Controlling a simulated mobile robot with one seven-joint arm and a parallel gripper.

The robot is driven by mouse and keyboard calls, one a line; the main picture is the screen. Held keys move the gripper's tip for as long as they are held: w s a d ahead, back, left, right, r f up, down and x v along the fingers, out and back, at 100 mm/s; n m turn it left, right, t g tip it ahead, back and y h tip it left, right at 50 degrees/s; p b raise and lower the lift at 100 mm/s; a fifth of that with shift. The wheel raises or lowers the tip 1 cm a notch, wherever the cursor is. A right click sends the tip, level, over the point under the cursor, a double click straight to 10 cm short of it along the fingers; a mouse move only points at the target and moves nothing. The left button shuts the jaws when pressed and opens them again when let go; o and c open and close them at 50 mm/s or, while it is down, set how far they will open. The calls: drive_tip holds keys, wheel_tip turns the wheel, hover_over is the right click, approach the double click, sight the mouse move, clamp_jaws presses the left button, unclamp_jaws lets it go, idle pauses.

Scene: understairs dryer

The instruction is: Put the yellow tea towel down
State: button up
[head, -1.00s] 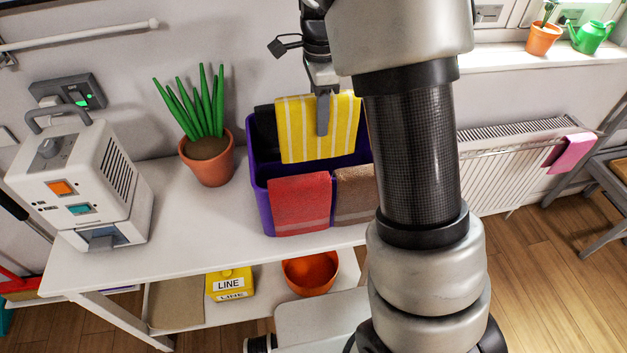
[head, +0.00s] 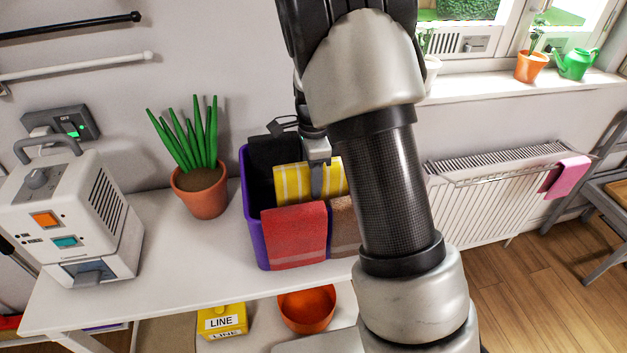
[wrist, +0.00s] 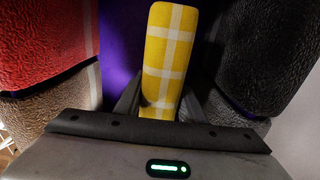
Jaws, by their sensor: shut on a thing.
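The yellow tea towel (head: 292,184) has pale stripes and hangs from my gripper (head: 316,180). My gripper is shut on its top edge. In the head view the towel is inside the purple bin (head: 250,215), its lower part hidden behind the red towel at the front. In the wrist view the yellow tea towel (wrist: 168,55) stands between my gripper's fingers (wrist: 160,100), with purple bin wall to its left. I cannot tell whether the towel touches the bin's bottom.
A red towel (head: 295,235) and a brown towel (head: 343,225) hang over the bin's front, and a dark towel (head: 272,152) over its back. A potted plant (head: 203,190) and a white dryer unit (head: 75,215) stand left on the white table (head: 165,260). Bare tabletop lies between them.

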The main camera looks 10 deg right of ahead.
drive_tip(key=shift+f, duration=0.2)
drive_tip(key=o, duration=1.1)
drive_tip(key=shift+r, duration=0.1)
